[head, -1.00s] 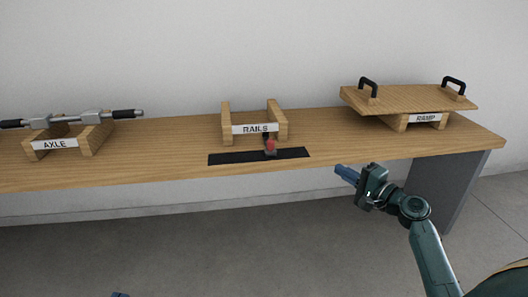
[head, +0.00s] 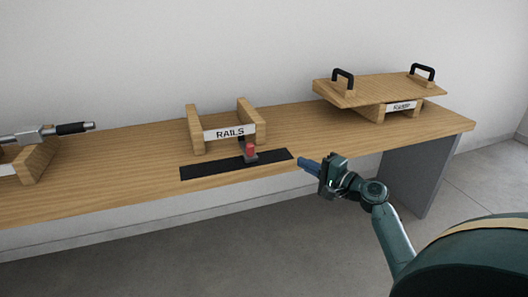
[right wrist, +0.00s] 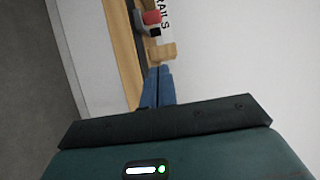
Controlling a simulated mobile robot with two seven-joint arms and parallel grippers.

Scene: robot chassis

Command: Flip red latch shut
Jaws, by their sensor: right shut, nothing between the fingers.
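The red latch (head: 251,150) stands up from a dark strip (head: 208,171) near the front edge of the bench, just in front of the RAILS holder. It also shows at the top of the right wrist view (right wrist: 151,18). My right gripper (head: 303,162) has blue fingers, is shut and empty, and points left toward the latch. It is to the right of the latch, apart from it, by the bench's front edge. In the right wrist view the shut fingers (right wrist: 160,86) point up the picture toward the latch. My left gripper is not in view.
The wooden bench (head: 100,185) runs along the wall. The RAILS holder (head: 230,132) stands right behind the latch. An axle (head: 30,135) lies on a holder at the left. A ramp board (head: 380,90) with black handles rests on its holder at the right.

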